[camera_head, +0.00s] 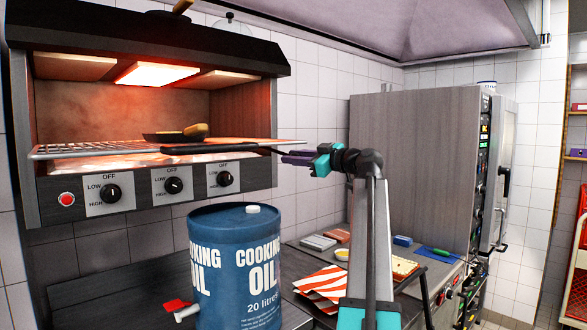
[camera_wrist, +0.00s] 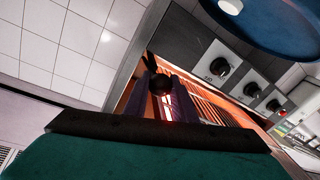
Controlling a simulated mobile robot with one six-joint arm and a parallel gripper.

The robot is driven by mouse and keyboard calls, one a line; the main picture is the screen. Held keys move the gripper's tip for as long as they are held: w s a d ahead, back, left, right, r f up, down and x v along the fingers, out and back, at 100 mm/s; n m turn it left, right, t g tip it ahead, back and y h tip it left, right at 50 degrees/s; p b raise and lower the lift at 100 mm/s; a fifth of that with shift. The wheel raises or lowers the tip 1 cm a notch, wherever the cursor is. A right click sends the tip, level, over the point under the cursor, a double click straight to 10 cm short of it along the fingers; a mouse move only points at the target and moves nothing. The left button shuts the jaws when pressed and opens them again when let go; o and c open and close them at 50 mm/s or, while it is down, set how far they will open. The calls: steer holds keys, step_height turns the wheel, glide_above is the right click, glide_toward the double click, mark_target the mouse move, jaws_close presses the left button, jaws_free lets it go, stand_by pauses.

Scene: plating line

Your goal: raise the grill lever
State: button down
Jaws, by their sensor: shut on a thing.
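The grill lever (camera_head: 264,148) is a thin black rod that sticks out to the right from the dark handle bar at the front of the grill rack (camera_head: 85,151). My gripper (camera_head: 290,157) is at the rod's right end, its purple fingers shut on the lever. In the wrist view the lever's round black knob (camera_wrist: 160,84) sits between the purple fingers (camera_wrist: 165,100). The rack is roughly level under the glowing heater (camera_head: 156,74). The exact contact of the fingers on the knob is partly hidden.
A small pan (camera_head: 165,137) with a wooden handle rests on the rack. A blue cooking oil drum (camera_head: 236,265) stands below the grill, left of my arm.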

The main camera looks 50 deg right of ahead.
steer(key=shift+r, duration=0.55)
steer(key=c, duration=1.5)
jaws_free()
steer(key=shift+s, duration=0.1)
steer(key=shift+o, duration=0.2)
steer(key=shift+f, duration=0.15)
steer(key=shift+s+d+f, duration=0.1)
steer(key=shift+s, duration=0.4)
steer(key=s+d+b, duration=0.1)
steer(key=s+b, duration=0.2)
steer(key=s, duration=0.9)
steer(key=shift+s, duration=0.4)
